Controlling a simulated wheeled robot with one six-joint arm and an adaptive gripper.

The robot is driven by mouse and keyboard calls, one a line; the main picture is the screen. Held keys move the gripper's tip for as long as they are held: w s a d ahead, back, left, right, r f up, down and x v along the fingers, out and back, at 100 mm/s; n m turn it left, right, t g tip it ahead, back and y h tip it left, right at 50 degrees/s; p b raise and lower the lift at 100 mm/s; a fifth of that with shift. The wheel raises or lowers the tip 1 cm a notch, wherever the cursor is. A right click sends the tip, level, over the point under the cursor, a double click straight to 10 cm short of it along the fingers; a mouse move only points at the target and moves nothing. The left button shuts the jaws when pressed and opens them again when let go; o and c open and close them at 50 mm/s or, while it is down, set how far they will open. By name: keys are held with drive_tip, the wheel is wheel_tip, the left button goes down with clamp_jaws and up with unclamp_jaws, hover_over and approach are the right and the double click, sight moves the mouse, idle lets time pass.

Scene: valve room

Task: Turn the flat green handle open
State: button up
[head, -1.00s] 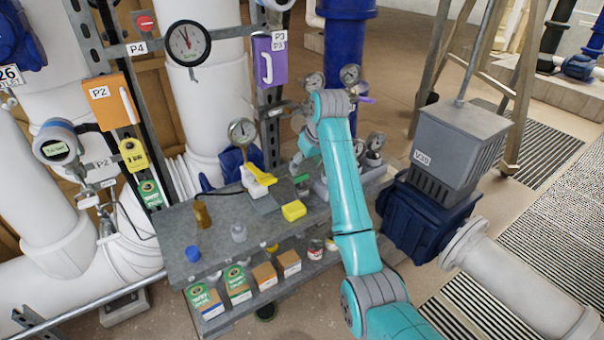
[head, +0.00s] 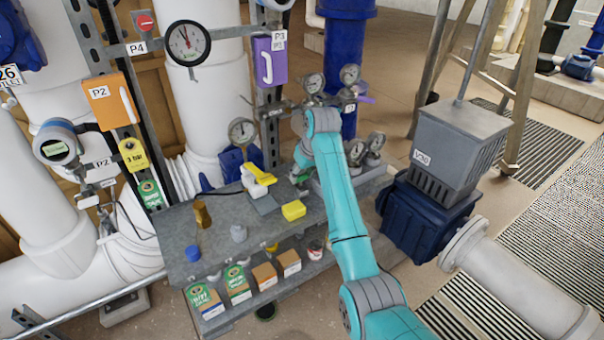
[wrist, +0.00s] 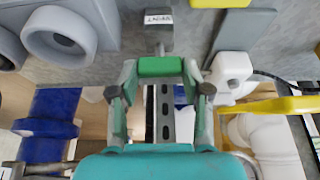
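The flat green handle (wrist: 160,66) is in the upper middle of the wrist view, below a small labelled grey block (wrist: 158,18). My gripper (wrist: 160,72) has its two fingers spread, one at each side edge of the handle. I cannot tell whether the pads press on it. In the head view a bit of the green handle (head: 305,180) shows at the back of the grey bench, next to my gripper (head: 302,172). My arm's end hides part of the gripper and the fittings there.
Gauges (head: 374,143) stand to the right. The grey bench (head: 215,260) also holds small bottles. A grey and blue valve unit (head: 440,180) stands right.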

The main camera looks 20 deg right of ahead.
drive_tip(key=shift+n, duration=0.4)
drive_tip(key=n, duration=0.2)
drive_tip(key=n+y, duration=0.1)
drive_tip(key=shift+d+n+g+y, duration=0.1)
drive_tip(key=shift+n+g+y, duration=0.2)
drive_tip(key=shift+n+g, duration=0.1)
drive_tip(key=n+g+y, duration=0.1)
drive_tip(key=n, duration=0.3)
drive_tip(key=shift+w, duration=0.15)
drive_tip(key=n+g, duration=0.1)
drive_tip(key=n, duration=0.1)
drive_tip(key=n+g, duration=0.1)
drive_tip(key=n, duration=0.2)
drive_tip(key=shift+y, duration=0.3)
drive_tip(key=n+g, duration=0.1)
drive_tip(key=n, duration=0.3)
drive_tip(key=shift+w+g, duration=0.1)
drive_tip(key=shift+g, duration=0.2)
drive_tip(key=shift+n, duration=0.3)
drive_tip(key=o, duration=1.2)
drive_tip(key=shift+c, duration=0.2)
drive_tip(key=shift+d+r, duration=0.1)
